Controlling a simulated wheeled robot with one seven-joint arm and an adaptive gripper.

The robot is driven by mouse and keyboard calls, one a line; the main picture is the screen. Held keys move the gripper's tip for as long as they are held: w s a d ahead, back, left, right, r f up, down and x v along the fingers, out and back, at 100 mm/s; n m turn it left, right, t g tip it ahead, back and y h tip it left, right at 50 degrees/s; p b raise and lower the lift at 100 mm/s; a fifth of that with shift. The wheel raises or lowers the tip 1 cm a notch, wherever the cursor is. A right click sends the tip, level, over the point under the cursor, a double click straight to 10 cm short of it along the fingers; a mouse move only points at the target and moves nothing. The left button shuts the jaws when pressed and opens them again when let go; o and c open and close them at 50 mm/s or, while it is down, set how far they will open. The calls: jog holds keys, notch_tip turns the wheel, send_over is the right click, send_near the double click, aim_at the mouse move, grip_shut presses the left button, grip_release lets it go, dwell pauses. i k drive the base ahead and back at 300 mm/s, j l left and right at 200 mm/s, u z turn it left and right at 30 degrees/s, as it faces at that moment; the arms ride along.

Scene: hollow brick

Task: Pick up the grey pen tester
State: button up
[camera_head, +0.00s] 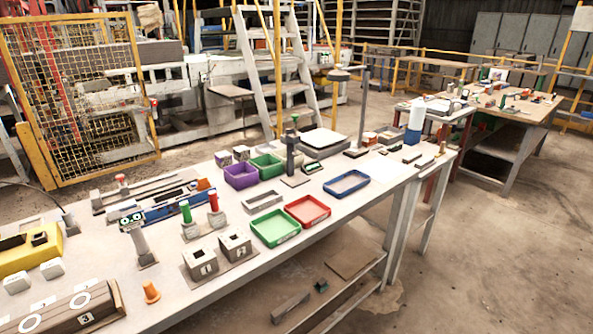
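I cannot single out the grey pen tester with certainty at this size. Several small items lie on the long grey workbench (330,215). A small dark device with a pale face (312,167) lies near the black upright stand (292,160). Small dark flat items (411,157) lie near the bench's far right end. My gripper is not in view.
Green (275,228), red (307,211) and blue (346,184) trays, purple (241,175) and green bins, and numbered blocks (235,245) occupy the bench. The concrete floor (500,260) at right is clear.

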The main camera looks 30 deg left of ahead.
aim_at(132, 224)
jog(key=u, duration=2.05)
